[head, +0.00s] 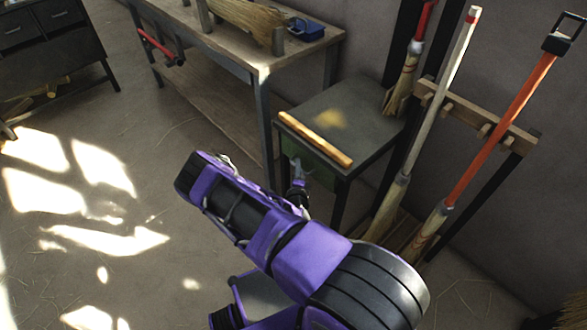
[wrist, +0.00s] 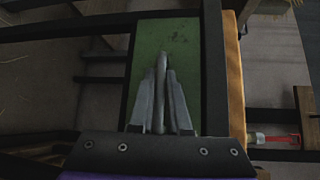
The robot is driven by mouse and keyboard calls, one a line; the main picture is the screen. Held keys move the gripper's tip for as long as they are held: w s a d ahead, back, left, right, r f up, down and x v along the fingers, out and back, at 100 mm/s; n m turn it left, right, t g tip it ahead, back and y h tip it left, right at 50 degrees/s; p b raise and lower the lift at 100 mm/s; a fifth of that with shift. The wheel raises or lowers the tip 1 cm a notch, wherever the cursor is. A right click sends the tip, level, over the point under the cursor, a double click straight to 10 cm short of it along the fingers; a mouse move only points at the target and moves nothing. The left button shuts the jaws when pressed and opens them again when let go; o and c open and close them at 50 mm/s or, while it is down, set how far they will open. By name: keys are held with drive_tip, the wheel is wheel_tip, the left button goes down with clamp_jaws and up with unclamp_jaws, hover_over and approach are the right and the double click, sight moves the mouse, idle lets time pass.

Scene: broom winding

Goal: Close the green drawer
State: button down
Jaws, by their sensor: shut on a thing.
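The green drawer (head: 318,163) is in the small dark table, below a wooden strip along the table's edge. Its green front (wrist: 165,38) fills the upper middle of the wrist view. My gripper (head: 297,168) is at the drawer front in the head view, partly hidden by my arm. In the wrist view my gripper (wrist: 159,78) has its fingers on both sides of a narrow grey bar, which looks like the drawer handle (wrist: 161,66), and is shut on it. I cannot tell how far the drawer stands out from the table.
Brooms lean on a wooden rack (head: 478,115) at the right. A workbench (head: 215,38) stands behind on the left. Floor at left is open.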

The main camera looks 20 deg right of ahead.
drive_tip(key=c, duration=0.9)
unclamp_jaws()
drive_tip(key=shift+d, duration=0.25)
drive_tip(key=shift+a, duration=0.15)
drive_tip(key=p+v, duration=0.2)
drive_tip(key=v, duration=1.5)
drive_tip(key=shift+s, duration=0.2)
